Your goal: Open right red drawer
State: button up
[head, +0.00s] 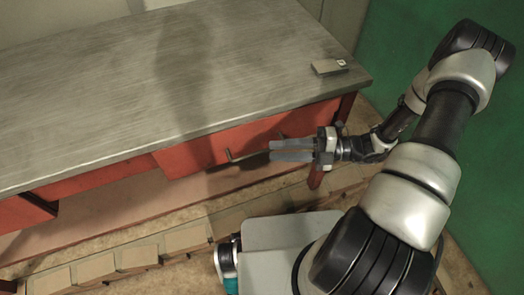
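The fingers hide part of the drawer front.
Another red drawer (25,210) is at the far left. A red desk leg (317,177) stands by my gripper. A green wall (400,40) is at right.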

aim_at(262, 151)
jog(key=shift+w+a+f, duration=0.1)
jog(key=shift+w+a, duration=0.05)
jog(key=shift+a, duration=1.2)
jog(key=shift+w+a+f, duration=0.1)
jog(key=shift+w+a, duration=0.05)
jog(key=shift+a, duration=1.15)
grip_shut()
